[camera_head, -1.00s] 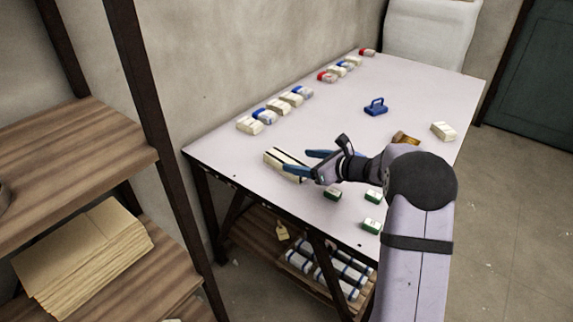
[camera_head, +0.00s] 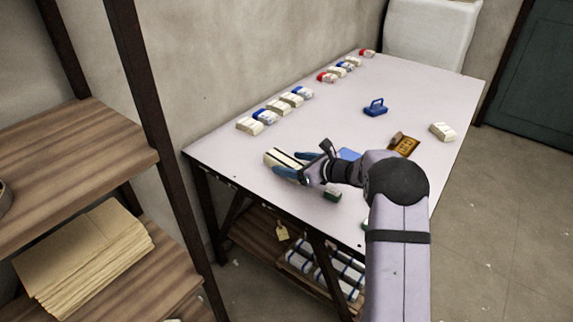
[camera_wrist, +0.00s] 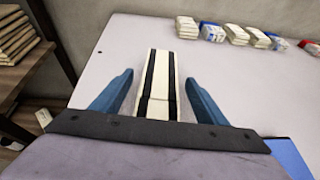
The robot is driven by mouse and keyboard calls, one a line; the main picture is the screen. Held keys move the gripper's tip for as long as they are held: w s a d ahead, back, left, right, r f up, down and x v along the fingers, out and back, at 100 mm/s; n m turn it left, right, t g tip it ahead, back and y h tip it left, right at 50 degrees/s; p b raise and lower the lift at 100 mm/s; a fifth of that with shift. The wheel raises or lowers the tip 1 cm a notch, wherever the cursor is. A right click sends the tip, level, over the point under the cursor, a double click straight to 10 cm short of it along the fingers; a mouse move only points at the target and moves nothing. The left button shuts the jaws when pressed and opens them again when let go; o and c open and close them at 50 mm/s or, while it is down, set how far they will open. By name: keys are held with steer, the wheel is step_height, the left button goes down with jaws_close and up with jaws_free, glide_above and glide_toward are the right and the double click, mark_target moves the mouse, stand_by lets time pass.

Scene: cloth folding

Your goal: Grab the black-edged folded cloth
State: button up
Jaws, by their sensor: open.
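The black-edged folded cloth (camera_head: 273,159) is cream with dark stripes and lies flat near the front left of the table. In the wrist view the cloth (camera_wrist: 160,80) runs lengthwise between two blue fingers, with black bands along its length. My gripper (camera_head: 297,165) is open and reaches the cloth from the right. In the wrist view my gripper (camera_wrist: 158,92) has one finger on each side of the cloth, with gaps between. The near end of the cloth is hidden behind the dark gripper body.
A row of folded cloths (camera_head: 283,108) lines the wall side of the table (camera_head: 330,120). A blue handled object (camera_head: 375,107), a brown sign (camera_head: 404,145) and a white block (camera_head: 443,131) lie farther right. A green-white block (camera_head: 332,196) sits close beside my gripper.

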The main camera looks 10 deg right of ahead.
mark_target(276, 156)
steer(key=shift+x, duration=1.25)
steer(key=shift+c, duration=0.3)
steer(key=shift+r, duration=0.1)
steer(key=c, duration=1.2)
steer(key=shift+r, duration=0.1)
